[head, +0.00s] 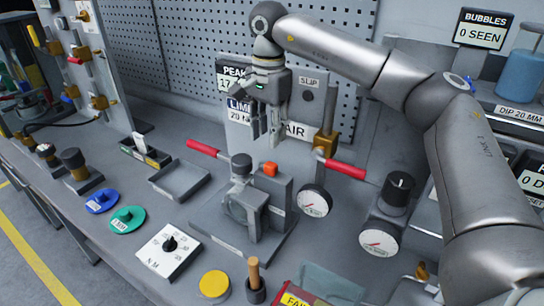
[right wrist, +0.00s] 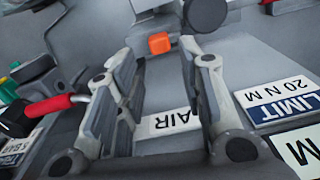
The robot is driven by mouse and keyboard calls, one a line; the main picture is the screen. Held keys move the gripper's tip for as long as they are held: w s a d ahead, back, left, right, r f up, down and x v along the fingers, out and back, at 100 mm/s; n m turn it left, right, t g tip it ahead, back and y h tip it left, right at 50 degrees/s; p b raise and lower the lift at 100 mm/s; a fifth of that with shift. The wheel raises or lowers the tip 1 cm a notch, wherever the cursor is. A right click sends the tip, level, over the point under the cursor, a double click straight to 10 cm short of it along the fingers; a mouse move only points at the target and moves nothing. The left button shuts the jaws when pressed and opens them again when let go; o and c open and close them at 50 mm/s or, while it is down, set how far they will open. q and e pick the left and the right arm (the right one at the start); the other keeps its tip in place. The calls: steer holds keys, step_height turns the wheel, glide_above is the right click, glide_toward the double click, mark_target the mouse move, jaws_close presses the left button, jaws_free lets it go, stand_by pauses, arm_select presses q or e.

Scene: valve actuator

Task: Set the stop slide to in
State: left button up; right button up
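A small orange block (head: 269,169) sits on top of the grey valve fixture (head: 245,215) on the bench; it may be the stop slide, but no readable label confirms it. In the right wrist view the orange block (right wrist: 159,43) shows at the top, beyond the fingers. My right gripper (head: 262,130) points down above and behind the fixture, in front of the AIR panel. In the right wrist view its two fingers (right wrist: 163,100) are apart with nothing between them. It touches nothing that I can see. My left gripper is not in view.
Red-handled levers (head: 345,169) (head: 202,147) flank the AIR panel (head: 298,130). A round gauge (head: 314,200) stands right of the fixture. A dial plate (head: 168,252), yellow disc (head: 214,284) and empty tray (head: 180,180) lie left and in front. A perforated board (head: 190,40) stands behind.

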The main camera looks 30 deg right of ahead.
mark_target(271, 164)
steer(key=shift+n, duration=0.6)
steer(key=f+p, duration=0.1)
steer(key=f, duration=0.2)
steer(key=f+p, duration=0.1)
steer(key=f, duration=0.2)
steer(key=f+p, duration=0.1)
steer(key=f, duration=0.2)
steer(key=shift+w+d+f, duration=0.1)
steer(key=shift+d+f, duration=0.05)
steer(key=shift+d, duration=0.25)
steer(key=shift+a+f, duration=0.1)
steer(key=shift+f, duration=0.35)
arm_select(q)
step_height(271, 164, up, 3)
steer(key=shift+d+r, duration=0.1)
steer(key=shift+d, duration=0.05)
arm_select(e)
steer(key=shift+c, duration=0.2)
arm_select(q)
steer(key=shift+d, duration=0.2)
arm_select(e)
jaws_close()
